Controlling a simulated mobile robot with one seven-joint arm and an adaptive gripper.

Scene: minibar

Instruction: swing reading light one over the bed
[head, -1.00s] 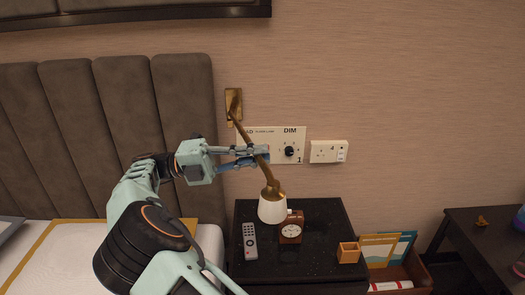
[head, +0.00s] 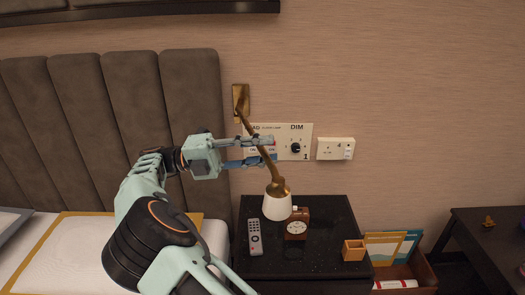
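Reading light one has a brass wall plate (head: 240,97), a slanting brass arm (head: 264,168) and a white shade (head: 263,208). The shade hangs over the nightstand, to the right of the bed's headboard. My gripper (head: 275,150) points right at the light's arm, about halfway along it. Its fingers are apart, one above the other, and cross the light's arm in the picture. I cannot tell whether they touch it. The bed (head: 90,255) with its padded grey headboard (head: 135,110) is on the left.
A dimmer panel (head: 302,146) and a socket (head: 336,149) are on the wall. A dark desk (head: 480,235) stands at the right.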

